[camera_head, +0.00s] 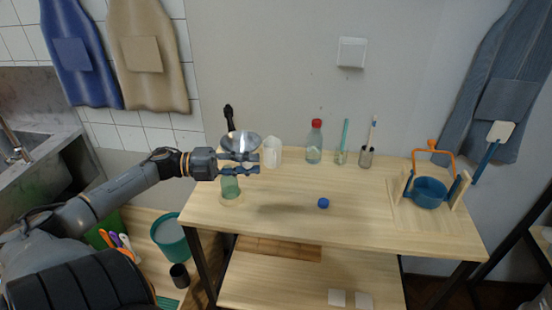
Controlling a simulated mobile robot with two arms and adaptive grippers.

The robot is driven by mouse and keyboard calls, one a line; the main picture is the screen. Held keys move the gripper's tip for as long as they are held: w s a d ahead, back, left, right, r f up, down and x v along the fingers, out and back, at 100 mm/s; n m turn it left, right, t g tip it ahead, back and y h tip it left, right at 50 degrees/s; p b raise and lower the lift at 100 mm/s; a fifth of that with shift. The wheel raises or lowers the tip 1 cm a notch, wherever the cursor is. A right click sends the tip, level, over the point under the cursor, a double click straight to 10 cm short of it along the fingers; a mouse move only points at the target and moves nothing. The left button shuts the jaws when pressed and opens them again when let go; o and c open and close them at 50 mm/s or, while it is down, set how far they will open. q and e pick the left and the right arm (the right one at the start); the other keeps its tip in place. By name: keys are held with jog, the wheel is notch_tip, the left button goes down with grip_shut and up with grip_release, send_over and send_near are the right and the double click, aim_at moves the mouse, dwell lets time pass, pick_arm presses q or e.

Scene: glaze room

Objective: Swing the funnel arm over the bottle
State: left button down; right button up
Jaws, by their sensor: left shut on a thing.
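A clear, silvery funnel (240,142) shows at the left end of the table, beside a black post (229,118) at the back. My left gripper (248,163) is shut at the funnel, just below its bowl in the picture; its fingers hide the funnel's lower part and the exact grip. A green bottle (230,187) stands upright on a pale round base below the gripper. In the picture the funnel lies above and slightly right of the bottle; I cannot tell whether it is directly over the mouth. My right gripper is not in view.
A white mug (272,152) stands close right of my left gripper. A red-capped bottle (314,142) and slim vessels stand at the back. A blue cap (323,203) lies on the table (350,220). A blue bowl in a frame (430,191) stands right. The middle front is clear.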

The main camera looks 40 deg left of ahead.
pick_arm(q)
jog(key=s+a+m+g+h+b, duration=0.1)
jog(key=s+a+m+g+h, duration=0.1)
jog(key=s+a, duration=0.2)
jog(key=shift+s+g+b, duration=0.3)
jog(key=shift+s+g, duration=0.1)
jog(key=shift+s, duration=0.05)
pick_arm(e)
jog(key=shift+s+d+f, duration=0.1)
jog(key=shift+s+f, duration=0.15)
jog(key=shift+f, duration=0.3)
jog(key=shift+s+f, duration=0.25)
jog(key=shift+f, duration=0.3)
pick_arm(q)
jog(key=shift+r, duration=0.1)
jog(key=c, duration=1.4)
grip_release()
jog(key=shift+a, duration=0.1)
jog(key=shift+o, duration=1.4)
jog(key=shift+s+a, duration=0.1)
jog(key=shift+s, duration=0.05)
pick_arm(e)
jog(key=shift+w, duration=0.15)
pick_arm(q)
jog(key=shift+a, duration=0.1)
jog(key=v, duration=1.2)
